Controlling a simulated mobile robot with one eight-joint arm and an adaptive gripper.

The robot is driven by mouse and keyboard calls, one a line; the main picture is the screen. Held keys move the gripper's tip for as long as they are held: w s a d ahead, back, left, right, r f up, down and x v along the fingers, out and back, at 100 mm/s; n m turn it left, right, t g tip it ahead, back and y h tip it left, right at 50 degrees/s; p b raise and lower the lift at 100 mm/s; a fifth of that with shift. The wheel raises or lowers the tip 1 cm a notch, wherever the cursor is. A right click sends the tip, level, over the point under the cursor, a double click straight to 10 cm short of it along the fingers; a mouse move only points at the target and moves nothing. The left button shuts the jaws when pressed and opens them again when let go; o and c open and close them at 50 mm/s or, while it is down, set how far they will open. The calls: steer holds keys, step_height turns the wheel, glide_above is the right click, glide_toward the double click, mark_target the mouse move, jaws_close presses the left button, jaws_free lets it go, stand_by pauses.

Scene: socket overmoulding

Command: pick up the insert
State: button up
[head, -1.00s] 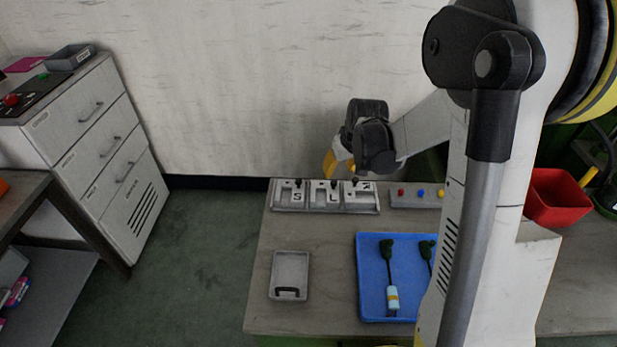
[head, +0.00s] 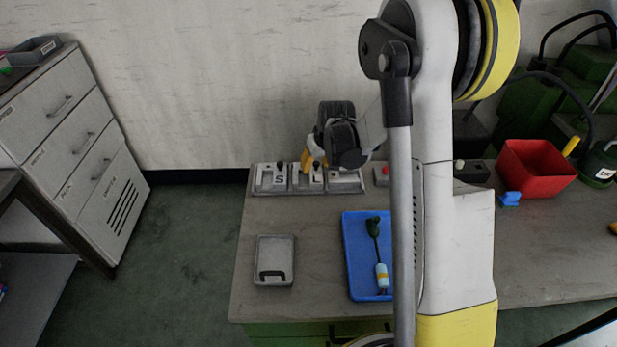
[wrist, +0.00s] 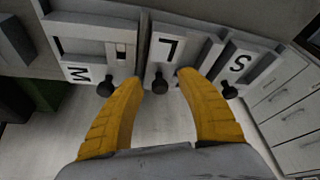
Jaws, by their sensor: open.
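Three light grey inserts with black knobs sit side by side in a grey holder, lettered M (wrist: 77,73), L (wrist: 166,50) and S (wrist: 238,64) in the wrist view. The holder (head: 347,187) stands at the table's back left in the head view. My gripper (wrist: 158,78) is open, its two yellow fingers reaching toward the L insert. That insert's black knob (wrist: 158,83) appears between the fingertips, with no visible contact. In the head view my gripper (head: 311,163) is at the holder, and my wrist partly hides the M end.
A grey tray (head: 274,240) with a black handle lies at the table's front left. A blue tray (head: 356,255) holds a dark tool with a light-blue grip. A red bin (head: 538,170) and blue piece (head: 510,199) are to the right. Bare table lies before the holder.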

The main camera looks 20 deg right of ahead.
jaws_close()
